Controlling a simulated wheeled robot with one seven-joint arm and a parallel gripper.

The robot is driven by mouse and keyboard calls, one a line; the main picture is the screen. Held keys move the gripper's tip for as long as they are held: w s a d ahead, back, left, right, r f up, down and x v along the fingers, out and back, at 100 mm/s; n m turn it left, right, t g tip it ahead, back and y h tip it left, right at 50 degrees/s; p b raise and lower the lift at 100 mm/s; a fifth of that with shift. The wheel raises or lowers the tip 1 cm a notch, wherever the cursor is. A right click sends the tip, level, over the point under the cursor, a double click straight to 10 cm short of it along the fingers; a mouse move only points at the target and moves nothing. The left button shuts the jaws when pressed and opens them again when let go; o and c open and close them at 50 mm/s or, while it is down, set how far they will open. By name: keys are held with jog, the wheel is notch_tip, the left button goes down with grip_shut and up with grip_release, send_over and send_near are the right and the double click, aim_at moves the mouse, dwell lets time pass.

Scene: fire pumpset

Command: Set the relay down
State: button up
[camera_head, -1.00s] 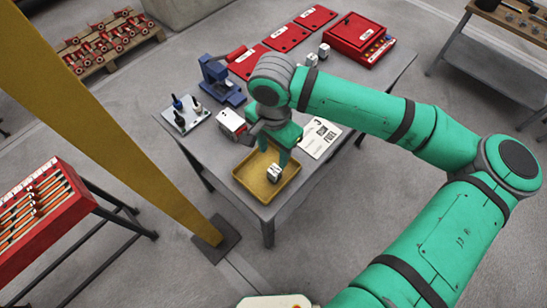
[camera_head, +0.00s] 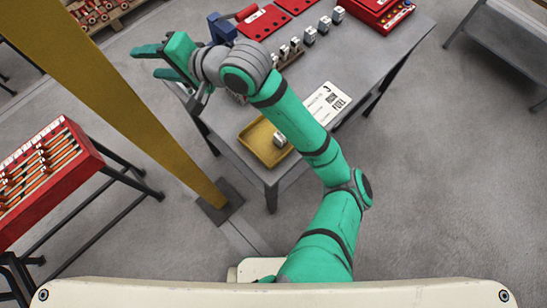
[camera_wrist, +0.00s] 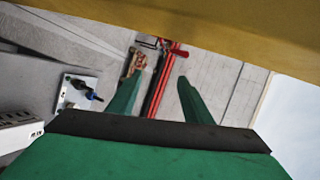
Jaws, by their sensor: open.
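A small white relay (camera_head: 279,139) sits in the shallow yellow tray (camera_head: 257,150) at the table's near corner in the head view. Part of the tray is hidden behind my arm. My gripper (camera_head: 146,62) is at the upper left, beyond the table's left edge and well apart from the tray. Its two green fingers are spread with nothing between them. In the wrist view the open fingers (camera_wrist: 160,75) show with only floor and a distant red frame beyond them. More white relay-like blocks (camera_head: 309,35) stand in a row on the table.
The yellow post (camera_head: 120,110) rises close to my gripper and fills the top of the wrist view. A blue press-like tool (camera_head: 222,28), red panels (camera_head: 265,21) and a white label card (camera_head: 326,101) are on the grey table. A red rack (camera_head: 45,170) stands left.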

notch_tip(320, 180, up, 3)
jog(key=w+d+m+t+y, duration=0.2)
jog(key=w+m+t, duration=0.15)
jog(key=t, duration=0.55)
jog(key=s+d+f+m+t+h, duration=0.2)
jog(key=s+d+f+h, duration=0.4)
jog(key=f, duration=0.3)
jog(key=s+d+f+m+t+h, duration=0.2)
jog(key=s+d+f+h, duration=0.4)
jog(key=f, duration=0.4)
jog(key=s+d+f+n+g+h, duration=0.1)
jog(key=s+d+f+n, duration=0.1)
jog(key=s, duration=0.5)
jog(key=s+d+f+n+g+h, duration=0.1)
jog(key=s+d+f+n, duration=0.2)
jog(key=s+d+n, duration=0.2)
jog(key=s+d+f+n+g, duration=0.1)
jog(key=s+d+f+n, duration=0.2)
jog(key=s, duration=0.7)
jog(key=shift+d+n+h, duration=0.4)
jog(key=shift+d+n, duration=0.15)
jog(key=shift+d, duration=0.7)
jog(key=shift+s, duration=0.1)
jog(key=c, duration=0.4)
jog(key=shift+d, duration=0.15)
